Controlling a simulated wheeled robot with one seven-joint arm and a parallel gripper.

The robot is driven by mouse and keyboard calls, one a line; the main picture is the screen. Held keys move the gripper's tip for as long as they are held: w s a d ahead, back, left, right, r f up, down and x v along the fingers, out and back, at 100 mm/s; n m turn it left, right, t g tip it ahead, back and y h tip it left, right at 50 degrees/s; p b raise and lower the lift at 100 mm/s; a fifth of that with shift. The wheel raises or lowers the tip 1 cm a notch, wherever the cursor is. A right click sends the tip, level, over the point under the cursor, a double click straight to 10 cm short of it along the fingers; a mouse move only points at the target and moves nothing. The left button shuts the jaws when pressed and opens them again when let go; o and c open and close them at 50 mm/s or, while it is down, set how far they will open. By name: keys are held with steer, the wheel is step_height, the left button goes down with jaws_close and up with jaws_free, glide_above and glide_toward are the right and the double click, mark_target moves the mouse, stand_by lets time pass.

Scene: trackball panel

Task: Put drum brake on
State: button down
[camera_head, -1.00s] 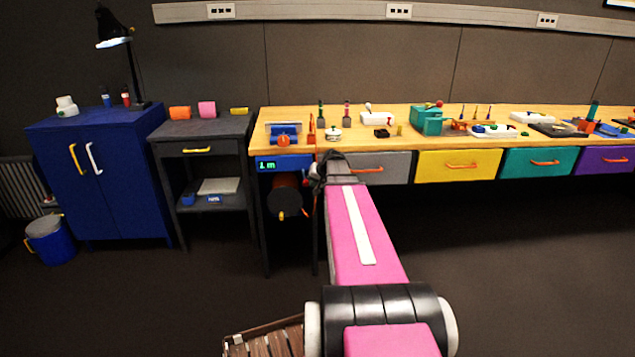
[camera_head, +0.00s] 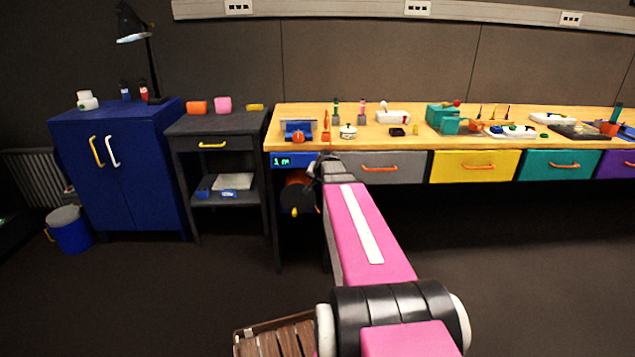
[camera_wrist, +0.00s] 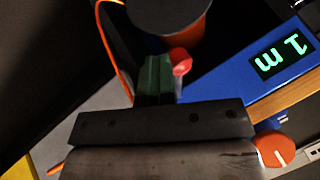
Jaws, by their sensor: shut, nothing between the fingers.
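A dark drum with an orange side (camera_head: 297,198) hangs under the left end of the bench, below a blue panel (camera_head: 291,160) with a green "1 m" display. In the wrist view the drum (camera_wrist: 168,14) is at the top and the blue panel (camera_wrist: 232,78) at the right. My gripper (camera_wrist: 154,75) is shut and empty, its green fingers pointing toward the drum. A small red knob (camera_wrist: 181,61) shows right beside the fingertips; whether they touch it I cannot tell. No part is clearly recognisable as the brake. In the head view my arm hides the fingers.
An orange dial (camera_wrist: 275,148) is at the lower right of the wrist view. The wooden bench (camera_head: 390,145) carries several devices above coloured drawers. A dark side table (camera_head: 217,128) and blue cabinet (camera_head: 125,165) stand left.

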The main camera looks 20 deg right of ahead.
steer(key=shift+w+a, duration=0.15)
steer(key=shift+a, duration=0.2)
stand_by(0.3)
